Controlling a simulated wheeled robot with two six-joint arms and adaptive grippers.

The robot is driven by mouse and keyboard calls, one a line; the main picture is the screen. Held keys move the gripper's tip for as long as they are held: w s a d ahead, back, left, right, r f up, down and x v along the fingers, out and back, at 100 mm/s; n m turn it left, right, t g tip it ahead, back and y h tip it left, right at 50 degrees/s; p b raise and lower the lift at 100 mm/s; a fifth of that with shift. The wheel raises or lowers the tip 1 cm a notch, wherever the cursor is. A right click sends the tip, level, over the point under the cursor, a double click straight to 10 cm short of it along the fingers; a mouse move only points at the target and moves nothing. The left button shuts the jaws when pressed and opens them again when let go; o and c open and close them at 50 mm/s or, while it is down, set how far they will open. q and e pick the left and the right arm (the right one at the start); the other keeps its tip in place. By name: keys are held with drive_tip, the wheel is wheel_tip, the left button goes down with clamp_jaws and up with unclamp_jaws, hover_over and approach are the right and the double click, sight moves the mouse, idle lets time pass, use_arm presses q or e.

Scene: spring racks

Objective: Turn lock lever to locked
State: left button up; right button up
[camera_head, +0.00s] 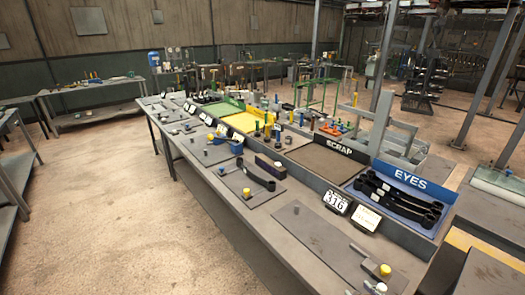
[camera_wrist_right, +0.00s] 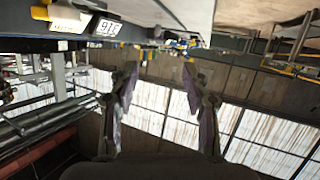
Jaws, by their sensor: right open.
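A dark lever (camera_head: 363,257) with a yellow knob (camera_head: 385,270) lies along a grey plate (camera_head: 315,238) at the near right of the bench in the head view. I cannot tell for sure that this is the lock lever, or which position counts as locked. My right gripper (camera_wrist_right: 160,85) shows in the right wrist view with its two fingers spread and nothing between them. That view is upside down, with the bench edge at the top, away from the fingers. I cannot make out either gripper in the head view.
A long bench (camera_head: 225,215) carries more plates. A dark curved arm (camera_head: 258,177), a "316" card (camera_head: 337,202), a black "SCRAP" tray (camera_head: 320,160) and a blue "EYES" tray (camera_head: 428,228) holding black arms are on it. The floor (camera_head: 110,200) to the left is clear.

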drive_tip(key=s+m+g+h, duration=0.1)
drive_tip(key=f+m+g+h, duration=0.1)
drive_tip(key=g+h, duration=0.1)
drive_tip(key=s+f+m+g+h, duration=0.1)
drive_tip(key=shift+s+h, duration=0.3)
drive_tip(key=shift+s, duration=0.05)
drive_tip(key=s+a+r+g, duration=0.1)
drive_tip(key=s+a+g, duration=0.2)
drive_tip(key=s+g, duration=0.45)
drive_tip(key=s+d+f+m+b, duration=0.1)
drive_tip(key=s+f+b, duration=0.2)
drive_tip(key=f, duration=1.4)
drive_tip(key=s+d+f+b, duration=0.1)
drive_tip(key=s+f+b, duration=0.15)
drive_tip(key=f, duration=1.55)
drive_tip(key=s+d+f+g+b, duration=0.1)
drive_tip(key=s+f+b, duration=0.3)
drive_tip(key=s+f, duration=1.3)
drive_tip(key=shift+s+d+f, duration=0.2)
drive_tip(key=shift+s+f, duration=0.05)
drive_tip(key=shift+f, duration=0.1)
